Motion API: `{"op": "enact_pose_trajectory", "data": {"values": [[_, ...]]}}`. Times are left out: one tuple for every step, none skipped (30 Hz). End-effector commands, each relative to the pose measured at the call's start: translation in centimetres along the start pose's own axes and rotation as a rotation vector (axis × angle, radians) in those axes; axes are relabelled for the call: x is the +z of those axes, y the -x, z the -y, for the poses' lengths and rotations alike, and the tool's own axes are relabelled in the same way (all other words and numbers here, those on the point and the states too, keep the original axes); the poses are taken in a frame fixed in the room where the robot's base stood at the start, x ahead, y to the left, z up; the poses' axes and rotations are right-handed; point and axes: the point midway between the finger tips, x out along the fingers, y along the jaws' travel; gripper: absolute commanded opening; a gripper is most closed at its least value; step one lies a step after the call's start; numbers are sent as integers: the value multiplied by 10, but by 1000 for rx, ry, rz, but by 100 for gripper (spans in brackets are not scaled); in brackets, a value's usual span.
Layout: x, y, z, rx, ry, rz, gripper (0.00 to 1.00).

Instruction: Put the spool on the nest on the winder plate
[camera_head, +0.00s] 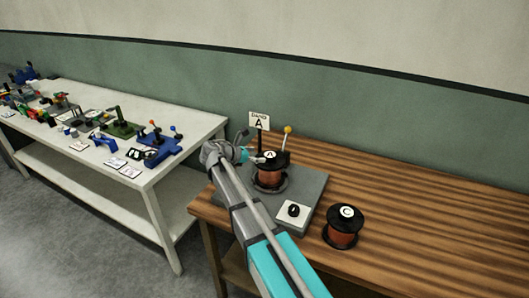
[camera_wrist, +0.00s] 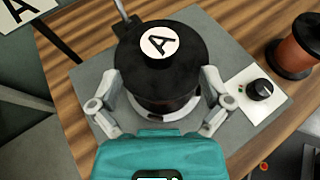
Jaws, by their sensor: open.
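A spool labelled A (camera_head: 270,175), with black flanges and copper winding, stands upright on the grey winder plate (camera_head: 313,186). A dark round base shows around its foot in the head view, where the nest is mostly hidden under it. In the wrist view the spool (camera_wrist: 160,75) is seen from above, with a pale rim (camera_wrist: 178,124) at its near lower edge. My gripper (camera_wrist: 161,78) is open, with one finger on each side of the spool. In the head view my gripper (camera_head: 250,157) is at the spool's left side. I cannot tell whether the fingers touch it.
A second spool, labelled C (camera_head: 343,227), stands on the wooden table to the right of the plate. A white panel with a black knob (camera_head: 293,211) is on the plate. Behind are a sign marked A (camera_head: 259,121) and a yellow-tipped lever (camera_head: 287,130). A white bench (camera_head: 190,140) holds several items.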

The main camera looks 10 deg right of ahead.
Motion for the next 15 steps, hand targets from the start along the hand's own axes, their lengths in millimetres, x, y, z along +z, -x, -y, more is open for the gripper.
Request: {"op": "enact_pose_trajectory", "data": {"values": [[3,11,0,2,1,0,98],[3,16,0,2,0,0,98],[3,22,0,2,0,0,98],[3,27,0,2,0,0,98],[2,31,0,2,0,0,98],[2,36,0,1,0,0,98],[2,40,0,1,0,0,98],[2,43,0,1,0,0,98],[2,47,0,2,0,0,98],[2,50,0,2,0,0,98],[1,52,0,1,0,0,98],[1,54,0,1,0,0,98],[1,56,0,0,0,0,98],[1,57,0,0,0,0,98],[0,58,0,0,0,0,98]]}}
